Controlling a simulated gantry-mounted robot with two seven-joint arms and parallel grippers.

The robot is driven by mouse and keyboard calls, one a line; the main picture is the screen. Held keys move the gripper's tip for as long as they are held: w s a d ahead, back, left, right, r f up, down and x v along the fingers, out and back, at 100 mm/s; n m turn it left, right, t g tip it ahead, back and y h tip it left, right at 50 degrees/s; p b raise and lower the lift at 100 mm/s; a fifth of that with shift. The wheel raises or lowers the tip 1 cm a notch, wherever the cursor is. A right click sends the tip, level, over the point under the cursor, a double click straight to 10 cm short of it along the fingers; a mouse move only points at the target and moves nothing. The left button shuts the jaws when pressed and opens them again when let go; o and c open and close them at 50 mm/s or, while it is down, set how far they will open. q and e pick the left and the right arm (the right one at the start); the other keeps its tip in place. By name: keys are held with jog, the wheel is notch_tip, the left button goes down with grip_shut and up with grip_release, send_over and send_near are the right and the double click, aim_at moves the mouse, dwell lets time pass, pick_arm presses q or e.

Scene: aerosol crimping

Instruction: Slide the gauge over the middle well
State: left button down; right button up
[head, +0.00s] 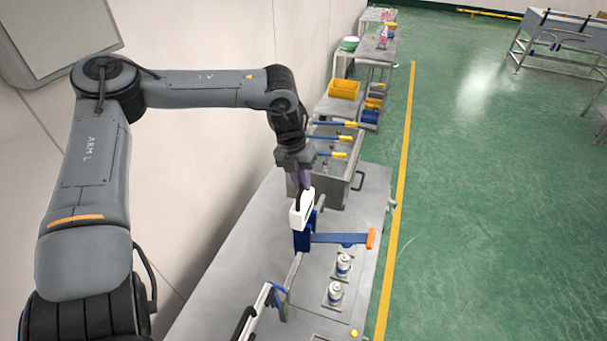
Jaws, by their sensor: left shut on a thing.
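The gauge (303,240) appears to be the blue upright with a white top block (302,209) and a blue arm reaching right to an orange tip (371,239). My left gripper (302,188) comes down from above and is shut on the white top block. Below the arm stand white-topped cans in a row of wells: a far one (347,246) mostly hidden under the blue arm, a middle one (344,263) and a near one (334,292). The blue arm lies over the far well, beyond the middle one. My right gripper is not in view.
A grey rail (293,272) runs toward the front from the gauge. A white and black part with a blue bracket (279,297) stands nearer. Behind the gauge is a grey bin (336,185) with yellow-ended blue bars. The bench's (240,235) left side is bare.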

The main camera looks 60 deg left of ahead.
pick_arm(q)
jog(key=shift+s+d, duration=0.3)
jog(key=shift+s, duration=0.05)
jog(key=shift+w+a, duration=0.1)
jog(key=shift+w, duration=0.05)
jog(key=c, duration=1.1)
grip_release()
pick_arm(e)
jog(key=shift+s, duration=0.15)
pick_arm(q)
jog(key=shift+s+a+r+b, duration=0.25)
jog(key=shift+a+r+b, duration=0.05)
jog(key=shift+r, duration=1.45)
jog(key=shift+s+a+r+b, duration=0.2)
jog(key=shift+a+r+b, duration=0.1)
jog(key=shift+r, duration=1.5)
jog(key=shift+s+a+r+b, duration=0.25)
jog(key=shift+r+b, duration=0.05)
jog(key=shift+r, duration=1.45)
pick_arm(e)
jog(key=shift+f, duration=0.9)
pick_arm(q)
jog(key=shift+d, duration=0.1)
